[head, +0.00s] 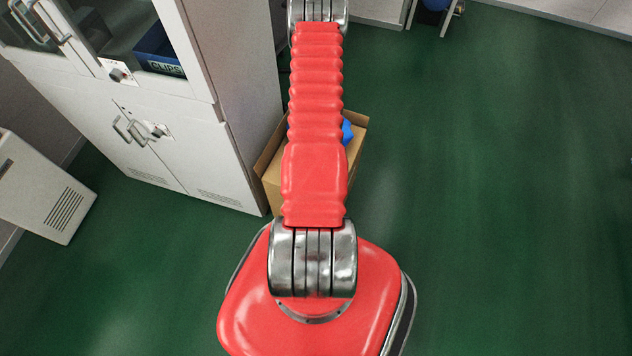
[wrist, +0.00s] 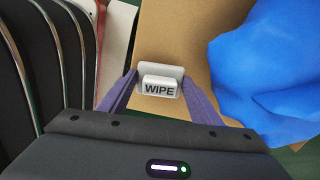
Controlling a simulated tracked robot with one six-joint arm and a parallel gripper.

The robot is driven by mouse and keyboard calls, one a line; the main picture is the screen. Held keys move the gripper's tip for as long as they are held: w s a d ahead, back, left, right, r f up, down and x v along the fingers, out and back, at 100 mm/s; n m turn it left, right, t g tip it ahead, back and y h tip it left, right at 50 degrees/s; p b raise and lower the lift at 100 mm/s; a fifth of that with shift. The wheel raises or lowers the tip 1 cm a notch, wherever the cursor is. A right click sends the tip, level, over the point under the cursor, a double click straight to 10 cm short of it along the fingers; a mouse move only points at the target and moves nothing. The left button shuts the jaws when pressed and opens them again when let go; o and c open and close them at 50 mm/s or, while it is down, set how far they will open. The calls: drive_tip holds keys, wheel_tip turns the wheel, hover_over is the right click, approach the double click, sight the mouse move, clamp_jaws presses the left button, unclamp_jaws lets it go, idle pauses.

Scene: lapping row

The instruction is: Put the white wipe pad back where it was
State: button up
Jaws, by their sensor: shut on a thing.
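The white wipe pad (wrist: 160,88), with WIPE printed in dark letters, shows in the wrist view between the two purple fingers of my gripper (wrist: 160,92). The fingers are shut on it, one at each side. Brown cardboard lies behind the pad in that view. I cannot tell how high the pad is above it. In the head view my red arm reaches away from me, and neither the gripper nor the pad shows there.
A cardboard box (head: 357,160) stands on the green floor beside a white cabinet (head: 165,140), partly behind my arm. A blue crumpled thing (wrist: 265,75) lies right of the pad. A blue bin (head: 158,50) marked CLIPS sits in the cabinet. Floor at right is clear.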

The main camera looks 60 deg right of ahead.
drive_tip(key=shift+f, duration=0.65)
drive_tip(key=o, duration=1)
drive_tip(key=shift+c, duration=0.2)
wheel_tip(320, 180, up, 12)
idle(0.5)
idle(0.8)
